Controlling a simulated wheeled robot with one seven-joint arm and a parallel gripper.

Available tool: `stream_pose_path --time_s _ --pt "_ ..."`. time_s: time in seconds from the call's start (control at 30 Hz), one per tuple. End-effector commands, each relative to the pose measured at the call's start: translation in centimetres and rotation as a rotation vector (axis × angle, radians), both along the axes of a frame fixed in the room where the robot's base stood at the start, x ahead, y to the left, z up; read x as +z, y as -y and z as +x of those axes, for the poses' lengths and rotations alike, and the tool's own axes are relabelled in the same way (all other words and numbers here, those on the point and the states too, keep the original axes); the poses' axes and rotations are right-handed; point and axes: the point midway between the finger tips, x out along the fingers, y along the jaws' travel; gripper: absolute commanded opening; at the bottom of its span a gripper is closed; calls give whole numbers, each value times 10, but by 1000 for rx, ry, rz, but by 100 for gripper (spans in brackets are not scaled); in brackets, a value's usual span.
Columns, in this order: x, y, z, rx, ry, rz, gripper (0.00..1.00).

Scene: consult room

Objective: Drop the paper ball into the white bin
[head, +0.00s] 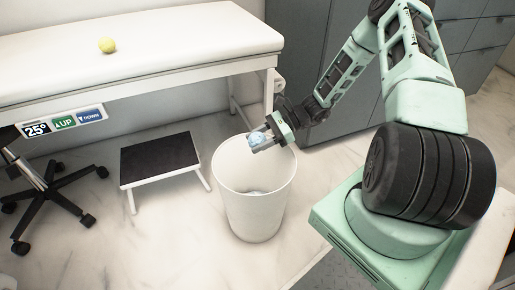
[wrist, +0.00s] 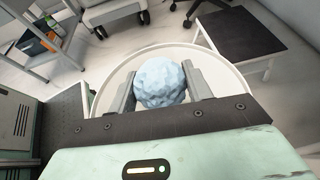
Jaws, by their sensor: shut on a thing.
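The paper ball (wrist: 159,78) is light blue and crumpled. It sits between the two fingers of my gripper (wrist: 161,84) in the wrist view, and the fingers are shut on it. In the head view the ball (head: 255,138) shows at the tip of my gripper (head: 262,139), over the back part of the white bin's opening. The white bin (head: 255,212) stands upright on the floor, open at the top. In the wrist view its rim (wrist: 237,79) curves around behind the ball and fingers. Something pale lies at the bottom of the bin; I cannot tell what.
A black-topped step stool (head: 160,158) stands left of the bin. A white exam couch (head: 150,50) with a yellow-green ball (head: 107,45) on it is behind. A wheeled chair base (head: 50,190) is at far left. Grey cabinets (head: 340,105) stand behind my arm.

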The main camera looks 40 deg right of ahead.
Motion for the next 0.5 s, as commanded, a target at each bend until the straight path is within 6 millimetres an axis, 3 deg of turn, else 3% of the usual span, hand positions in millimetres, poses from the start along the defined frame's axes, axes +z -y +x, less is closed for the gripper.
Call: stream_pose_path --time_s 0.5 --pt "-50 0 0 1 1 0 29"
